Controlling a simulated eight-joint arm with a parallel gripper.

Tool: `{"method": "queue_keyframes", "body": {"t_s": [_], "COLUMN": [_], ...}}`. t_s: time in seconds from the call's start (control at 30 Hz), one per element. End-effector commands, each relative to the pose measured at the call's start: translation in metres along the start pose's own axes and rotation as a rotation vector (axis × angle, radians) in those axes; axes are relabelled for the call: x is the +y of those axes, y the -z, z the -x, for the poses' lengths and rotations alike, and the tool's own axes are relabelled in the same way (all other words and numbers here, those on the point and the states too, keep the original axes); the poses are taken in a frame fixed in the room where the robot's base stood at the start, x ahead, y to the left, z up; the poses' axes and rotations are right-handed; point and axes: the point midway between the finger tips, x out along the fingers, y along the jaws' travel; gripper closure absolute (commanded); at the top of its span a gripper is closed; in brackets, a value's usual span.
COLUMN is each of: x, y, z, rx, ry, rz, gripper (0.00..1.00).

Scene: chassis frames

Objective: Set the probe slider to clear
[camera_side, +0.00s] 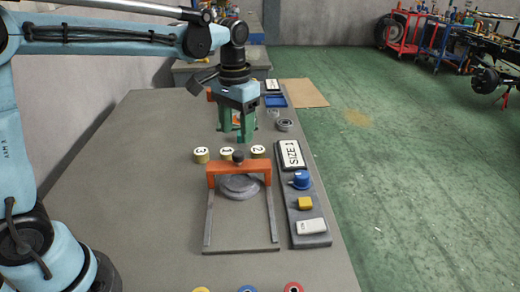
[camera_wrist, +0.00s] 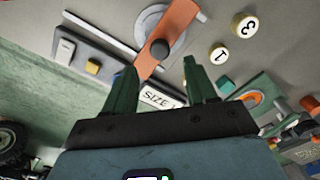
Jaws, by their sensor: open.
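An orange bridge (camera_side: 222,169) with a black knob (camera_side: 238,157) on top, which looks like the probe slider, stands at the far end of two grey rails (camera_side: 274,225). A round grey disc (camera_side: 240,188) lies between the rails, partly under the bridge. In the wrist view the orange bar (camera_wrist: 180,22) and black knob (camera_wrist: 159,49) cross the disc (camera_wrist: 153,15). My gripper (camera_side: 237,138) has green fingers pointing down, open and empty, above and beyond the bridge. In the wrist view the open fingers (camera_wrist: 160,65) show apart from the knob. No "clear" marking is legible.
Numbered yellow cylinders (camera_side: 227,153) stand just beyond the bridge. The bench (camera_side: 135,165) is clear on the left.

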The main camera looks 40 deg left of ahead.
Motion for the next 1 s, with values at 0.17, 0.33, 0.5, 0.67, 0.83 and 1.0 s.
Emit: {"method": "queue_keyframes", "body": {"t_s": [0.17, 0.33, 0.5, 0.67, 0.83, 1.0], "x": [0.000, 0.000, 0.000, 0.000, 0.000, 0.000], "y": [0.000, 0.000, 0.000, 0.000, 0.000, 0.000], "z": [-0.029, -0.048, -0.057, -0.059, -0.059, -0.059], "rx": [0.000, 0.000, 0.000, 0.000, 0.000, 0.000], "ry": [0.000, 0.000, 0.000, 0.000, 0.000, 0.000], "rz": [0.000, 0.000, 0.000, 0.000, 0.000, 0.000], "gripper": [0.44, 0.44, 0.44, 0.44, 0.45, 0.71]}}
